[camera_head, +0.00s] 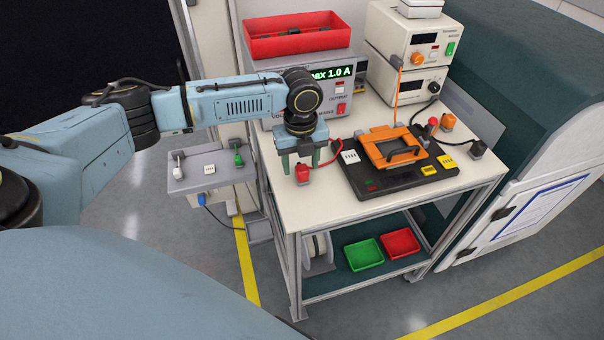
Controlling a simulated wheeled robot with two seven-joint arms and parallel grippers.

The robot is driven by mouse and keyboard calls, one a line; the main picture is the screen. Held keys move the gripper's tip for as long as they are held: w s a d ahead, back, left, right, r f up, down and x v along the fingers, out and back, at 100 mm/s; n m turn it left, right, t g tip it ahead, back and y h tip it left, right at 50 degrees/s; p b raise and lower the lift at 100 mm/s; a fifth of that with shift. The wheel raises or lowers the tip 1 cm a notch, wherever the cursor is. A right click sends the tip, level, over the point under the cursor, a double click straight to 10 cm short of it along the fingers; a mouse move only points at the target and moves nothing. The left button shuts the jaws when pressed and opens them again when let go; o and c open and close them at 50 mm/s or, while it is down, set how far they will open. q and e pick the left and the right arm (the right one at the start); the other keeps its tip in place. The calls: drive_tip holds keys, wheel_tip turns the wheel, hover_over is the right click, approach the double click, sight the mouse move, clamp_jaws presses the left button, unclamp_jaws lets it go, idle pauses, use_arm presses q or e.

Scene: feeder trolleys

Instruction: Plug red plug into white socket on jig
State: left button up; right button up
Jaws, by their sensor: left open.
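The red plug (302,174) stands on the trolley top near its left front edge, with a red cable (327,163) trailing from it. My left gripper (301,163) points down at the plug with its two green fingers apart. The plug shows just in front of and below the fingers; whether they touch it I cannot tell. The jig (377,184) is a black base with an orange frame, right of the plug. The white socket (349,156) is at the jig's left back corner and looks empty. My right gripper is not in view.
A grey power supply (340,105) carries a red bin (298,35). Green and red trays (363,254) lie on the lower shelf.

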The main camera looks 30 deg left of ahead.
sight(302, 167)
use_arm(q)
wheel_tip(302, 167, down, 4)
drive_tip(key=shift+w+r, duration=0.15)
drive_tip(key=c, duration=1)
wheel_tip(302, 167, up, 10)
drive_tip(key=shift+r+p, duration=0.1)
drive_tip(key=shift+p, duration=0.2)
